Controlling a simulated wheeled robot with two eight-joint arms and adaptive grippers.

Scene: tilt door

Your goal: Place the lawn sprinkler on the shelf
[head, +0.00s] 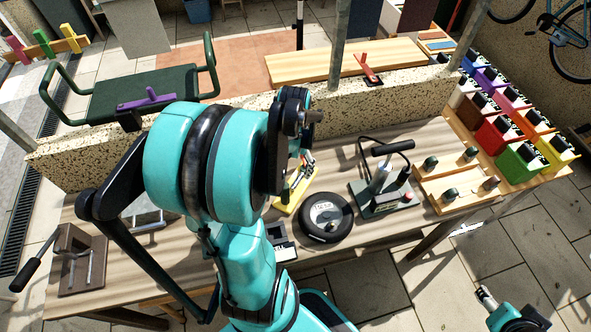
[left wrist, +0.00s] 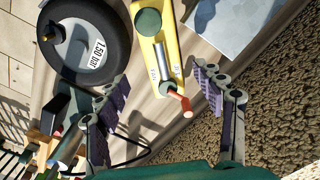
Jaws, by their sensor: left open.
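I cannot tell for certain which object is the lawn sprinkler. A red piece with an upright arm (head: 368,68) lies on a wooden board (head: 300,66) behind the speckled wall, which may be the shelf. A purple piece of similar form (head: 148,98) lies on a dark green tray-like stand. My left gripper (head: 306,160) is largely hidden by my arm in the head view. In the left wrist view the left gripper (left wrist: 163,82) is open and empty, with a yellow device (left wrist: 155,45) with an orange-tipped lever between and beyond its fingers. Part of my right gripper (head: 487,297) shows low right.
Coloured bins (head: 520,160) stand at the right. The speckled wall (head: 390,103) runs behind the bench.

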